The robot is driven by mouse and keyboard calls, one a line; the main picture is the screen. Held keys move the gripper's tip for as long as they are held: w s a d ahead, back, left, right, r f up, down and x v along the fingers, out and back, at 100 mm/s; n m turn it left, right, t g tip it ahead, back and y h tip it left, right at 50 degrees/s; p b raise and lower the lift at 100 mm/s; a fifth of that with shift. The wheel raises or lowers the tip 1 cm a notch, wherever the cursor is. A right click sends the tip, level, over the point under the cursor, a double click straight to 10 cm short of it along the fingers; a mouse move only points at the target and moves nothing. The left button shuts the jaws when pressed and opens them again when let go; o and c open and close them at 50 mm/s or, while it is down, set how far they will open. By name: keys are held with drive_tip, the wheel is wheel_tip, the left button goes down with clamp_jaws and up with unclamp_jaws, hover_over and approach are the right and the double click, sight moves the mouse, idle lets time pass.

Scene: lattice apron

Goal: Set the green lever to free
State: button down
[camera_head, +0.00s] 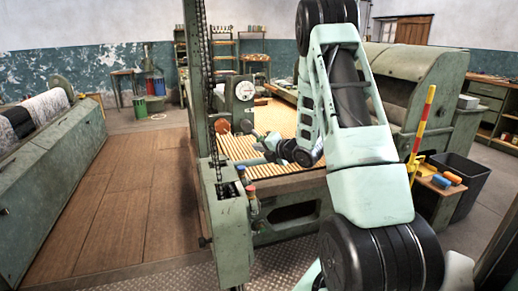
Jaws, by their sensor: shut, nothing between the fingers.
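My gripper (259,146) is small in the head view, at the end of my arm, left of the dark wrist joint. It is shut and empty, above and right of the green machine post. On the near post (232,222) is a control box with a slotted top and small coloured knobs. One is a red-topped knob (251,189) on its right side; another small knob (241,169) is at the slots. I cannot make out a green lever for certain, nor its setting. The gripper appears apart from these knobs.
A slatted wooden bed (243,150) lies behind the post, with a round dial (244,91) above. A tall chain-hung column rises at the post. A wooden walkway (110,215) is clear at left. A black bin (462,185) stands at right.

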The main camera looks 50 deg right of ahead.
drive_tip(key=shift+s+d+r+n+b, duration=0.2)
drive_tip(key=shift+d+n+b, duration=0.2)
drive_tip(key=shift+b, duration=0.25)
drive_tip(key=shift+s+d+r+n+g+h+b, duration=0.3)
drive_tip(key=shift+d+r+n+g+h+b, duration=0.4)
drive_tip(key=shift+b, duration=0.5)
drive_tip(key=shift+s+d+r+n+g+h+b, duration=0.3)
drive_tip(key=shift+r+n+g+h+b, duration=0.2)
drive_tip(key=shift+r+n+b, duration=0.55)
drive_tip(key=shift+s+d+r+n+g+h+b, duration=0.4)
drive_tip(key=shift+r+n+g+b, duration=0.3)
drive_tip(key=shift+b, duration=0.6)
drive_tip(key=shift+w, duration=0.1)
